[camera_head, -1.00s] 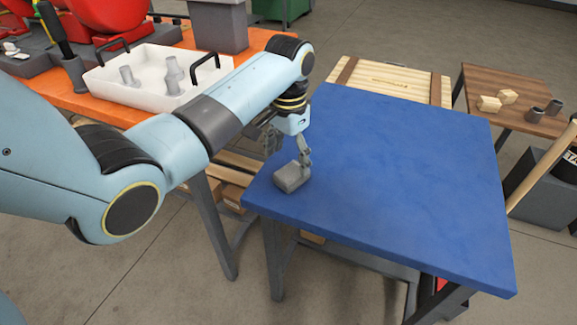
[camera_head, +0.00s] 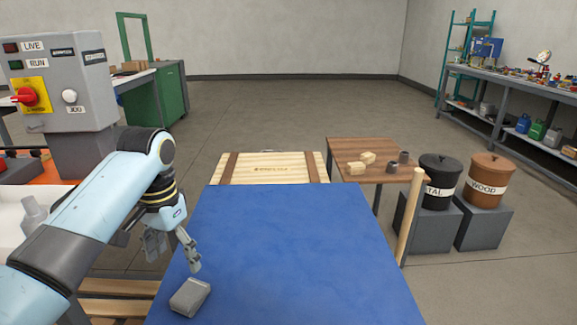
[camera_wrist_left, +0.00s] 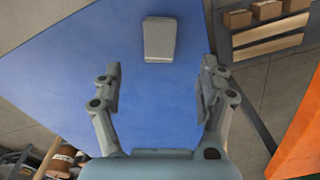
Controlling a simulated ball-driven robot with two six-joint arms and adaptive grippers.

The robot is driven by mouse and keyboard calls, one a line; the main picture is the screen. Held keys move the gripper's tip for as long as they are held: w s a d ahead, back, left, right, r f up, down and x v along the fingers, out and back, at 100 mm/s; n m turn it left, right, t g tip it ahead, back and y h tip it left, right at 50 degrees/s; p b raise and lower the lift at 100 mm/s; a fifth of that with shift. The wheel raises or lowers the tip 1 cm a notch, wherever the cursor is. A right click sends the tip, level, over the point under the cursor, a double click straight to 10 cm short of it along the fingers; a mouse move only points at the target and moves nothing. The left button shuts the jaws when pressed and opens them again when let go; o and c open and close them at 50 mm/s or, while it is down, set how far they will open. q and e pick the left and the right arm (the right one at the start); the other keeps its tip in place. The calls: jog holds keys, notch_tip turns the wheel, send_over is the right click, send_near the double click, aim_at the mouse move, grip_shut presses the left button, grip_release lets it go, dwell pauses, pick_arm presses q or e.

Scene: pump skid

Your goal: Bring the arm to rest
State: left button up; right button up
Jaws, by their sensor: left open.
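My left arm comes in from the left in the head view. Its gripper (camera_head: 175,256) hangs over the left edge of the blue-topped table (camera_head: 290,245), fingers pointing down. In the left wrist view the two fingers of this gripper (camera_wrist_left: 160,85) are spread wide, with nothing between them. A small grey block (camera_head: 190,297) lies on the blue top near its left edge. The block also shows in the left wrist view (camera_wrist_left: 160,39), beyond the fingertips and apart from them. My right gripper is not in view.
A grey control box (camera_head: 60,85) stands at the left behind my arm. A wooden crate (camera_head: 270,168) and a brown table (camera_head: 375,150) with small blocks and cups are beyond the blue table. Black (camera_head: 438,185) and brown (camera_head: 484,180) bins stand at the right. Open floor lies behind.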

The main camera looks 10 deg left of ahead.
pick_arm(q)
jog(key=s+d+f+t, duration=0.1)
jog(key=s+d+f, duration=0.15)
jog(key=s, duration=0.95)
jog(key=s+d+r+t, duration=0.1)
jog(key=s+r, duration=0.2)
jog(key=s, duration=0.4)
jog(key=s+r+t, duration=0.1)
jog(key=s+r, duration=0.2)
jog(key=s, duration=0.3)
notch_tip(320, 180, down, 27)
jog(key=s+a+n+y, duration=0.1)
jog(key=s+a, duration=0.1)
jog(key=a, duration=0.1)
jog(key=s+f+g+b, duration=0.1)
jog(key=s+f+g, duration=0.1)
jog(key=s+f, duration=1.4)
jog(key=shift+s+a+f, duration=0.25)
jog(key=shift+s+f, duration=0.1)
jog(key=shift+s, duration=0.8)
